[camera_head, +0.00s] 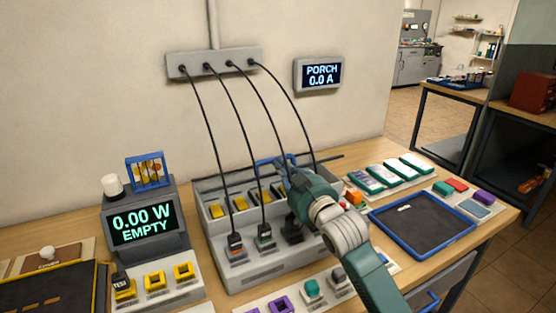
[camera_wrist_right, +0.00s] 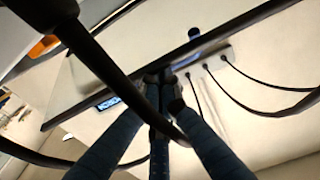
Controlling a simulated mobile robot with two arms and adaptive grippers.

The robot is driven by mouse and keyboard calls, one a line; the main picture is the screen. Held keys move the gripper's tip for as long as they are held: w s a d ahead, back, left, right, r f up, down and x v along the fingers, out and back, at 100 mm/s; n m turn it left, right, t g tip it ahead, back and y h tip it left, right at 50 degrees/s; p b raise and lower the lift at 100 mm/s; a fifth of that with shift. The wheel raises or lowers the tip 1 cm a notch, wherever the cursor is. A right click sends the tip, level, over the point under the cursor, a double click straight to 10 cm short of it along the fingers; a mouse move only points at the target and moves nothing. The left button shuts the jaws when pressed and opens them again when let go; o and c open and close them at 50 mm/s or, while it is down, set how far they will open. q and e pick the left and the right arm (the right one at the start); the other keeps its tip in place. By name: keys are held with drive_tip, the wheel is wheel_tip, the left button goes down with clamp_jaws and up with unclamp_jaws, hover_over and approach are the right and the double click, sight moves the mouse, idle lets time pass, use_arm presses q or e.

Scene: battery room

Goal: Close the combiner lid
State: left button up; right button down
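The combiner (camera_head: 262,262) is a grey box on the table, with yellow slots and black cables plugged in along its front. Its lid appears raised at the back, its dark edge (camera_head: 225,184) slanting above the slots, with a blue handle (camera_head: 265,161). The lid edge (camera_wrist_right: 110,92) crosses the right wrist view diagonally. My right gripper (camera_head: 283,163) is at the handle's right part. In the wrist view its fingers (camera_wrist_right: 163,85) converge close to the lid edge; whether they grip anything is unclear. A black cable crosses in front of them. My left gripper is out of view.
Cables hang from a wall strip (camera_head: 213,62) around my right arm. A display (camera_head: 143,223) reading 0.00 W EMPTY stands left. A blue-rimmed tray (camera_head: 467,231) and several coloured blocks lie right. A porch display (camera_head: 318,74) is on the wall.

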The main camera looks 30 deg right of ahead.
drive_tip(key=shift+s+f+b, duration=0.15)
drive_tip(key=shift+s+f, duration=0.2)
drive_tip(key=shift+f, duration=0.55)
drive_tip(key=shift+s+f+b, duration=0.15)
drive_tip(key=shift+s+f, duration=0.25)
drive_tip(key=shift+f, duration=0.5)
drive_tip(key=shift+s+f+b, duration=0.15)
drive_tip(key=shift+s+f, duration=0.2)
drive_tip(key=shift+f, duration=0.55)
